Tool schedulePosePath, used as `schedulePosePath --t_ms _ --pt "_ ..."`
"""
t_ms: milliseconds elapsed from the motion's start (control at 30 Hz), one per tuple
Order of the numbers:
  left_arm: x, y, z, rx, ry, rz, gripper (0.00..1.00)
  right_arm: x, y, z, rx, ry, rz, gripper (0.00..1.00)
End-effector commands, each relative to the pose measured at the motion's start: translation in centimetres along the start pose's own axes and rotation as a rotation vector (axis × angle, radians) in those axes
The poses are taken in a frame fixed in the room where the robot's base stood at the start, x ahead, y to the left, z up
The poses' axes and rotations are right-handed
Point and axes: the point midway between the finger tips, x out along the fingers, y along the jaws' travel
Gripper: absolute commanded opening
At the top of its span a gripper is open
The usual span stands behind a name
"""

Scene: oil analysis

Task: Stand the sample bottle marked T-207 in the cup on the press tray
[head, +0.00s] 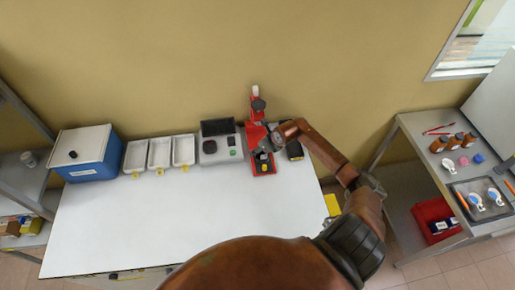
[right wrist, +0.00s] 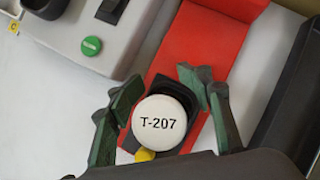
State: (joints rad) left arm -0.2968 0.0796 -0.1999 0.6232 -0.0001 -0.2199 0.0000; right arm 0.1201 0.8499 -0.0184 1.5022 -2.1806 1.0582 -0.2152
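The sample bottle (right wrist: 160,122) shows from above in the right wrist view as a round white cap marked T-207. A black cup (right wrist: 159,86) shows around and behind the cap, on the red press tray (right wrist: 205,45). The bottle looks upright within the cup's outline; its lower body and base are hidden. My right gripper (right wrist: 168,112) has its green fingers spread on either side of the cap, with a visible gap at the right finger. In the head view the red press (head: 256,112) stands at the back of the table, with my right arm reaching to it. My left gripper is not in view.
Left of the press is a grey device with a green button (right wrist: 91,46). Three white trays (head: 159,153) and a blue box (head: 88,153) stand farther left. A black object (head: 294,150) is close right of the press. The front of the white table (head: 180,225) is clear.

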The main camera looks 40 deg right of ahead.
Motion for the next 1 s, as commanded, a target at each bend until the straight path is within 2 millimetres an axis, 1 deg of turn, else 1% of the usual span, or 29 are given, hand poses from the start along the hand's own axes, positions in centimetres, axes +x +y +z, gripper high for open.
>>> schedulePosePath --t_ms 333,467,567,800,900,1000 --pt "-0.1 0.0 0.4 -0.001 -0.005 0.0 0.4 -0.1 0.0 0.1 0.0 0.0 0.0 0.49" --pt "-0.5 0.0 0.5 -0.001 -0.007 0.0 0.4 -0.9 -0.1 0.4 0.0 -0.002 -0.002 0.49" --pt "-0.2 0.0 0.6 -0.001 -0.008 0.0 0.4 -2.4 -0.2 0.2 -0.004 0.0 -0.004 0.49" --pt "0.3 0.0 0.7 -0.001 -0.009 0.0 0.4 -7.6 -0.1 0.2 -0.004 0.0 -0.003 0.49" --pt "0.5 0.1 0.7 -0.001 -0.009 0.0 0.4 -9.4 -0.1 0.1 -0.003 0.002 -0.002 0.49" --pt "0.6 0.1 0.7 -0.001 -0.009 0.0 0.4 -10.9 -0.1 0.2 -0.001 0.001 -0.002 0.49"
